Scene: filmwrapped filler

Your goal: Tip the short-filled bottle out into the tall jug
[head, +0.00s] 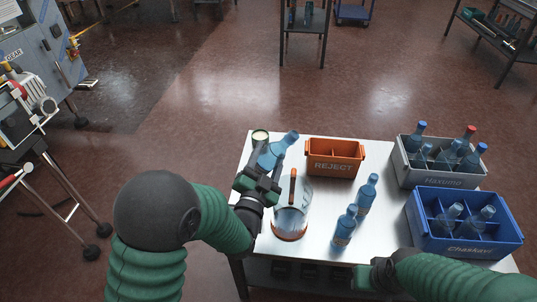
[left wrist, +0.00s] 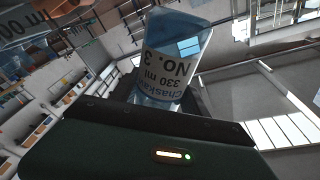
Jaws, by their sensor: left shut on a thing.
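My left gripper (head: 258,186) is shut on a blue bottle (head: 282,148), held tilted above the table's left part, behind the jug. The bottle also shows in the left wrist view (left wrist: 172,62), its label reading "Chaska...", "330 ml" and "NO. 3" upside down. The clear tall jug (head: 292,222) stands upright on the table, with an orange handle and base. I cannot tell the bottle's liquid level or whether anything is flowing. My right gripper (head: 371,277) is low at the table's front edge; its fingers are not clear.
Two blue bottles stand right of the jug, one farther back (head: 367,192) and one nearer (head: 344,228). An orange REJECT bin (head: 335,168) is behind. A grey Haxumo crate (head: 442,181) and blue Chaskavi crate (head: 470,250) hold bottles at right. A small round tin (head: 260,136) sits at the back left.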

